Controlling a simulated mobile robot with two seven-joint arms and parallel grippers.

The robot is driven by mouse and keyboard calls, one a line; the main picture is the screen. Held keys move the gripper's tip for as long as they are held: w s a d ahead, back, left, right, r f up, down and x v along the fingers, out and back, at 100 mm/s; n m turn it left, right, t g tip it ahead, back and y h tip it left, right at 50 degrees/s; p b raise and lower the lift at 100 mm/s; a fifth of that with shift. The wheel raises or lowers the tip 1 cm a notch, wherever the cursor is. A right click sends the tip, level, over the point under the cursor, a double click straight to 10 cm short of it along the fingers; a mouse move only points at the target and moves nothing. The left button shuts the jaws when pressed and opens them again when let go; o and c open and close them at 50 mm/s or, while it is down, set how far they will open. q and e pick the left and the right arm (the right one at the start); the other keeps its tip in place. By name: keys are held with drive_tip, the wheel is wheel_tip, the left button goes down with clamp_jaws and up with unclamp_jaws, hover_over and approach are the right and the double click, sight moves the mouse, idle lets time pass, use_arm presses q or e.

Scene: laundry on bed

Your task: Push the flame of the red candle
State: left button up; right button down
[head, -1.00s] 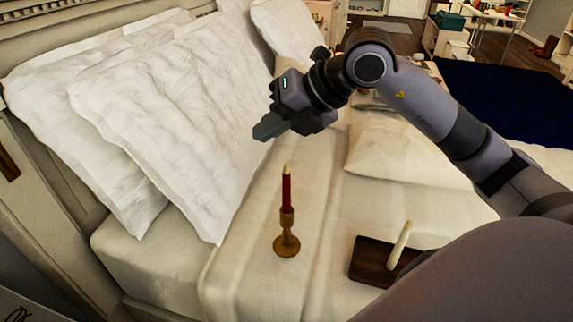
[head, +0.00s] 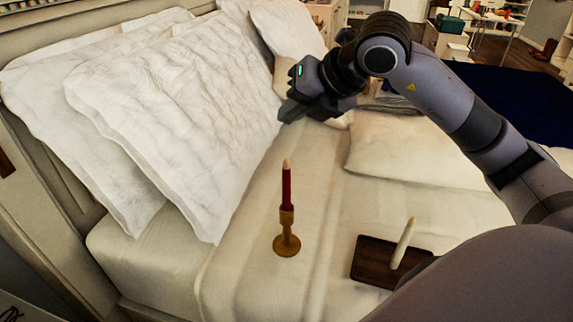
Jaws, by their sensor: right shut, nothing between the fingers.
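The red candle (head: 287,188) stands upright in a brass-coloured holder (head: 286,243) on the bed, near the middle of the head view. Its tip (head: 287,163) is pale and pointed, and I cannot tell whether it is a flame or the candle's end. My right gripper (head: 287,112) is shut and empty. It appears above the candle tip in the picture, apart from it, with its fingers pointing down and left. My left gripper is out of view.
A white candle (head: 404,243) leans over a dark wooden block (head: 372,262) to the right of the red candle. Large white pillows (head: 180,110) lean at the left, close to my gripper. A cushion (head: 410,150) lies on the right. The bed (head: 240,265) around the holder is clear.

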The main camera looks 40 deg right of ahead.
drive_tip(key=b, duration=0.4)
hover_over(287, 163)
wheel_tip(287, 163, down, 6)
drive_tip(key=r, duration=0.1)
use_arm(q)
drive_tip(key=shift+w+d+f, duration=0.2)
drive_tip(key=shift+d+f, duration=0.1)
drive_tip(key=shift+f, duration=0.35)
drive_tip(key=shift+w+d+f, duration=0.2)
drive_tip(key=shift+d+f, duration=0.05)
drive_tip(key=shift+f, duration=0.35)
use_arm(e)
drive_tip(key=shift+s+d+f, duration=0.2)
drive_tip(key=shift+d+f, duration=0.15)
drive_tip(key=shift+f, duration=0.1)
use_arm(q)
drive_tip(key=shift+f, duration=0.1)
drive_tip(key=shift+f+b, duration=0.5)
drive_tip(key=shift+b, duration=0.05)
use_arm(e)
drive_tip(key=shift+f, duration=0.4)
